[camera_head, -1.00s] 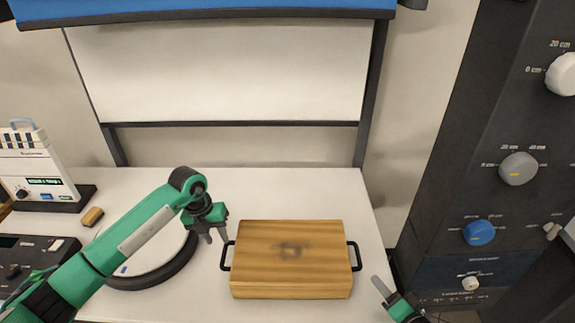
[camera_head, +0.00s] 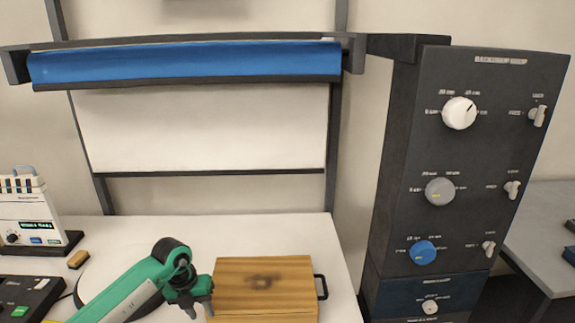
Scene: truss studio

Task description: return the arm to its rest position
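My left arm is green and comes in from the lower left. My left gripper (camera_head: 199,304) is at its end, pointing down at the left edge of the wooden box. Its two grey fingers are apart, with nothing seen between them. The wooden box (camera_head: 290,290) lies on the white table and has a dark mark on its top. Its black right handle shows, while its left handle is hidden behind my gripper. My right gripper is outside the picture.
A dark control tower (camera_head: 408,135) with white, grey and blue knobs stands to the right. A blue roll (camera_head: 185,65) hangs above a white board. A white device (camera_head: 30,212), a sponge (camera_head: 78,259) and a black panel (camera_head: 28,296) are at the left. Bare white table (camera_head: 225,232) lies behind the box.

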